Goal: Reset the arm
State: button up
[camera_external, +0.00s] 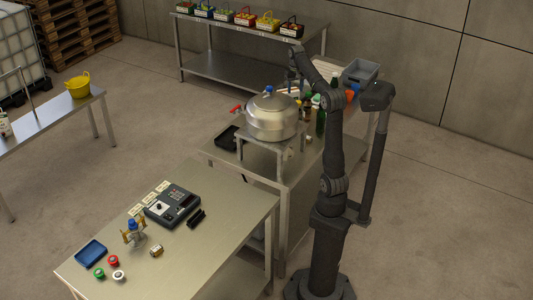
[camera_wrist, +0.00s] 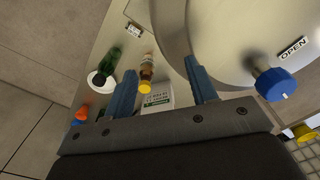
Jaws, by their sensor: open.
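My gripper (camera_wrist: 160,67) shows in the wrist view with two blue fingers spread apart and nothing between their tips. In the external view the arm reaches up and over the middle table, with its end behind and above the round steel vessel (camera_external: 271,122). The vessel also shows large at the upper right of the wrist view (camera_wrist: 225,35). It has a blue knob (camera_wrist: 275,84) and an OPEN label (camera_wrist: 292,47). My gripper is beside the vessel and its right finger overlaps the vessel's edge in the picture. Whether they touch cannot be told.
A green bottle (camera_wrist: 110,62), a brown bottle (camera_wrist: 147,70) and a white box (camera_wrist: 157,97) stand below the fingers. A grey bin (camera_external: 361,73) is behind. The front table (camera_external: 210,245) holds a dark device (camera_external: 172,205) and small parts. A back shelf (camera_external: 235,65) holds several coloured baskets.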

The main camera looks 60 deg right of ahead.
jog(key=w+a+r, duration=0.2)
jog(key=a, duration=0.1)
jog(key=w+a+r, duration=0.1)
jog(key=a, duration=0.1)
jog(key=shift+a, duration=0.25)
jog(key=shift+n, duration=0.9)
jog(key=w+a, duration=0.1)
jog(key=a, duration=0.1)
jog(key=w+a, duration=0.2)
jog(key=a, duration=0.1)
jog(key=w+a+f, duration=0.1)
jog(key=w+a, duration=0.1)
jog(key=a, duration=0.1)
jog(key=shift+d, duration=0.15)
jog(key=s+d, duration=0.2)
jog(key=d, duration=0.1)
jog(key=s+d+m, duration=0.1)
jog(key=s+d, duration=0.1)
jog(key=d, duration=0.1)
jog(key=s+d+m, duration=0.1)
jog(key=s+d, duration=0.1)
jog(key=d, duration=0.1)
jog(key=shift+s+d+r, duration=0.15)
jog(key=shift+d+r, duration=0.1)
jog(key=shift+d, duration=0.1)
jog(key=s+d+f+n, duration=0.1)
jog(key=s+d+f, duration=0.2)
jog(key=d+f, duration=0.2)
jog(key=shift+d+f, duration=0.3)
jog(key=shift+d, duration=0.3)
